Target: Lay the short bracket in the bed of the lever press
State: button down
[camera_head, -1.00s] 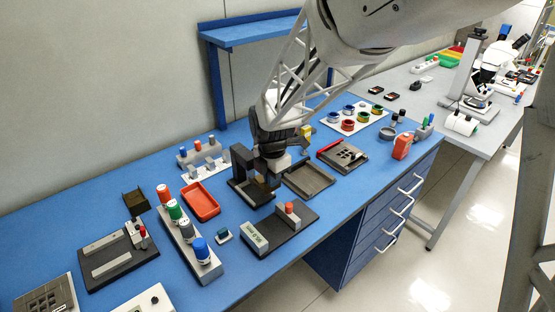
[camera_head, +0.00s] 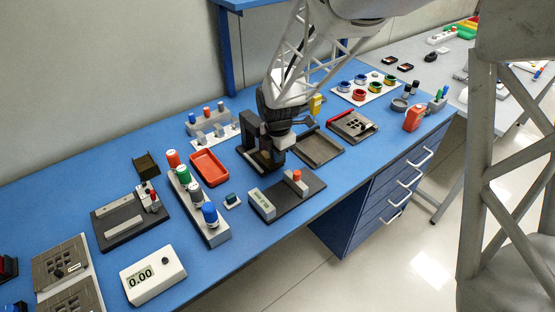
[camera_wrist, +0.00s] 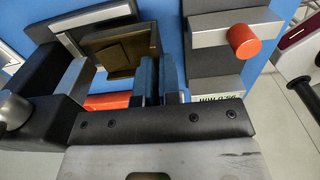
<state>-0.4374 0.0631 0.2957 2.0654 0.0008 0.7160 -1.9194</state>
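The dark lever press (camera_head: 247,126) stands in the middle of the blue bench, its arch upright over a black base. My gripper (camera_head: 279,160) points down at the press's right side and hides part of its bed. In the wrist view, the two dark blue-grey fingers (camera_wrist: 158,78) stand close together. A brown, angular piece (camera_wrist: 120,50) lies just left of the fingertips, among the dark parts of the press. I cannot tell whether it is the short bracket or part of the bed. Whether anything is between the fingers is not clear.
A tester with an orange knob (camera_head: 297,174) stands in front of the press. A red tray (camera_head: 209,167) and a row of coloured-capped posts (camera_head: 196,197) lie left. A flat grey-brown tray (camera_head: 318,147) lies right, close to my gripper.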

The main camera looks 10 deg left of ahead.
jog(key=shift+f, duration=1.2)
jog(key=shift+f, duration=0.15)
jog(key=c, duration=1.3)
grip_release()
notch_tip(320, 180, up, 12)
jog(key=shift+r, duration=0.15)
